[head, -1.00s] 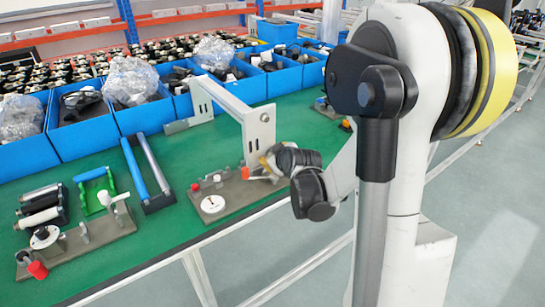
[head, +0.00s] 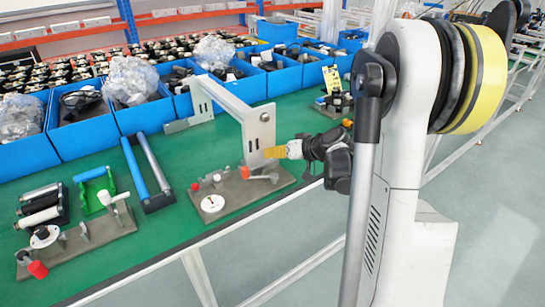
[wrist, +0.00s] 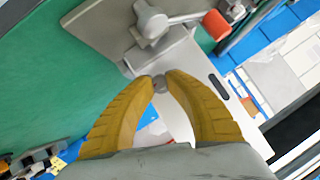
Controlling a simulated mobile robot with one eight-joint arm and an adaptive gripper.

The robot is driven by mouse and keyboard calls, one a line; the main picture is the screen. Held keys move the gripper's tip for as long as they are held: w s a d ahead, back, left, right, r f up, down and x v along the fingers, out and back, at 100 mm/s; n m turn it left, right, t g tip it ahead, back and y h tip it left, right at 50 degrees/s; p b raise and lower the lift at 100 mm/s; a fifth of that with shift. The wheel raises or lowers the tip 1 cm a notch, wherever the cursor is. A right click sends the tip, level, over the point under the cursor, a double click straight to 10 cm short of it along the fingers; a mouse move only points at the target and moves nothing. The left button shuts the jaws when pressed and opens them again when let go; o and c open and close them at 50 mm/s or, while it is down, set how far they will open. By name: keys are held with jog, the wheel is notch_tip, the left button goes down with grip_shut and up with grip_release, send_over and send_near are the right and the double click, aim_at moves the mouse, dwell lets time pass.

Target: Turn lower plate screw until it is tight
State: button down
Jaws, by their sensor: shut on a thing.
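My gripper (head: 268,153) is at the right side of the pale upright plate (head: 256,125), near its lower part, above the grey-brown fixture base (head: 238,193). In the wrist view, the yellow fingertips (wrist: 160,80) are closed in on a small grey round screw head (wrist: 160,85). The pale plate (wrist: 195,112) lies behind the fingers. The screw's shaft and how deep it sits are hidden. In the head view the fingers cover the screw.
An orange-tipped lever (head: 258,174) sits on the base just below my gripper; its red-orange knob (wrist: 216,25) shows in the wrist view. A white dial (head: 213,203) is at the base's front left. Blue bins (head: 245,90) line the table's back. Another fixture (head: 92,235) stands left.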

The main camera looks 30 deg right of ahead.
jog(key=c, duration=1.5)
grip_release()
jog(key=shift+o, duration=0.2)
jog(key=shift+s, duration=0.15)
jog(key=shift+s+d, duration=0.1)
jog(key=shift+s, duration=2.25)
jog(key=s+a+r+g, duration=0.2)
jog(key=a+r, duration=0.1)
jog(key=a, duration=0.6)
jog(key=s+a+r+n+g+h, duration=0.1)
jog(key=s+a, duration=0.5)
jog(key=s, duration=0.3)
jog(key=s+a+r+n+g+h, duration=0.1)
jog(key=s+a+r+h, duration=0.1)
jog(key=s+a, duration=0.4)
jog(key=s, duration=0.3)
jog(key=shift+a, duration=0.3)
